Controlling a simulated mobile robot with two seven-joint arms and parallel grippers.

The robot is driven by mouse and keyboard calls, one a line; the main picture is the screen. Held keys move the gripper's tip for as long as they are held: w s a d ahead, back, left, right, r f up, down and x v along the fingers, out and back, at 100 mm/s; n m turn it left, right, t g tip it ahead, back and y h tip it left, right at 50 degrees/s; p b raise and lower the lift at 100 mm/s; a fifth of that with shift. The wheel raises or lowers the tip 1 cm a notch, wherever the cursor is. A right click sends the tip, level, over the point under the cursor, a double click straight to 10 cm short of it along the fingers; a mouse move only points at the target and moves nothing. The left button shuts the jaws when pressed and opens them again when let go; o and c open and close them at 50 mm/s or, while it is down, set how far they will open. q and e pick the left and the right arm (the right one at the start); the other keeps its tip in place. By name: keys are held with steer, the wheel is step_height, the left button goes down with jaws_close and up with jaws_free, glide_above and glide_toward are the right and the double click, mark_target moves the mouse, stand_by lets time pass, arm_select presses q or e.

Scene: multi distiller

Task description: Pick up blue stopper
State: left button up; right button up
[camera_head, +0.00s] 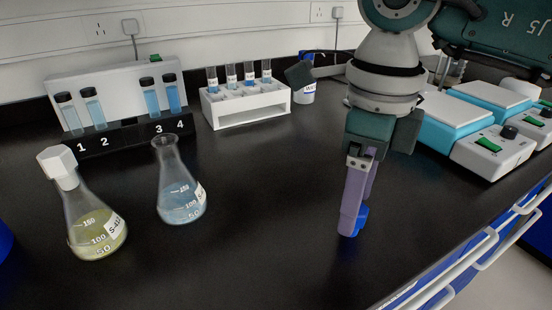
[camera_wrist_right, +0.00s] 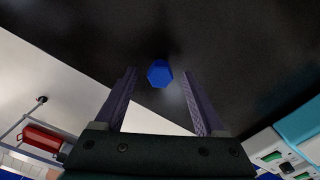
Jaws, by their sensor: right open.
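The blue stopper (camera_head: 361,221) is on the black bench at the fingertips of my right gripper (camera_head: 354,215), partly hidden behind the near purple finger. In the right wrist view the blue stopper (camera_wrist_right: 160,73) lies between the two spread fingertips, with a gap on each side. My right gripper is open, points down and holds nothing. I cannot tell how far the stopper sits from the bench surface or the fingers. My left gripper is not in view.
A flask with yellowish liquid and a white stopper (camera_head: 96,225) and an open flask with bluish liquid (camera_head: 179,190) stand at left. A numbered vial rack (camera_head: 120,140), a white tube rack (camera_head: 250,112) and blue-and-white devices (camera_head: 478,150) stand behind. The bench middle is clear.

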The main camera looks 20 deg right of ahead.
steer(key=shift+f, duration=0.25)
jaws_close()
stand_by(0.4)
